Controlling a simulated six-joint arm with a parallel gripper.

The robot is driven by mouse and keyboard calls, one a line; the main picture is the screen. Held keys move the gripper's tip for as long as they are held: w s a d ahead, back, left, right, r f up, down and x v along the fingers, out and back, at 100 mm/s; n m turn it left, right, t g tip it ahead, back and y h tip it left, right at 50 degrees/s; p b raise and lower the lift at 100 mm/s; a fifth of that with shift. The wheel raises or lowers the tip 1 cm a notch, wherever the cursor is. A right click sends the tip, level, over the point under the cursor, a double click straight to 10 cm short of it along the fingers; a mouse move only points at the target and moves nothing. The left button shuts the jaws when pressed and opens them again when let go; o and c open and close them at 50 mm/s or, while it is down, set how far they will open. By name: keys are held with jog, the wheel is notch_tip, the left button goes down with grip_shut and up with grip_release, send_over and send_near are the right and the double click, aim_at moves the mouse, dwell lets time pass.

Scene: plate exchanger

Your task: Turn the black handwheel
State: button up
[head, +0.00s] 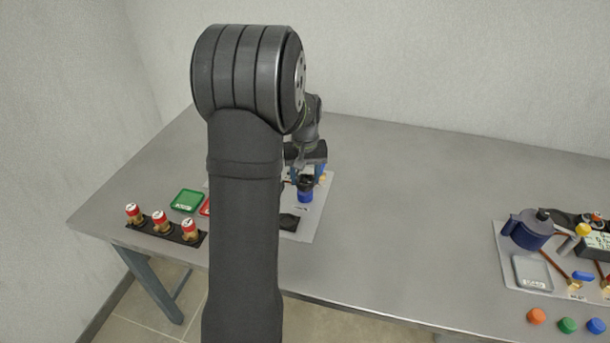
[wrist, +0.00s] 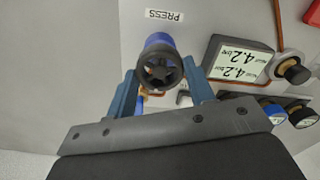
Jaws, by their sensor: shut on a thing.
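The black handwheel (wrist: 160,70) is a small spoked wheel on the end of a blue body (wrist: 157,41) in the wrist view. My gripper (wrist: 161,84) has one blue-grey finger on each side of the wheel and is shut on it. In the head view my gripper (head: 305,168) points down at the blue body (head: 305,196) on the grey panel, beyond my arm. My arm hides part of that panel, and the contact with the wheel is too small to make out there.
A PRESS label (wrist: 164,15) and a display (wrist: 238,62) reading 4.2 are beside the wheel, with several knobs at right. Red-topped pieces stand in a black rack (head: 150,228) near a green tray (head: 187,200). Another panel (head: 507,268) is at right; the table between is clear.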

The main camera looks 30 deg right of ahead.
aim_at(305, 179)
jog(key=m, duration=0.4)
jog(key=shift+m, duration=2.1)
jog(key=o, duration=1)
jog(key=shift+c, duration=0.2)
jog(key=shift+r, duration=0.1)
notch_tip(305, 179, up, 17)
jog(key=shift+r, duration=0.15)
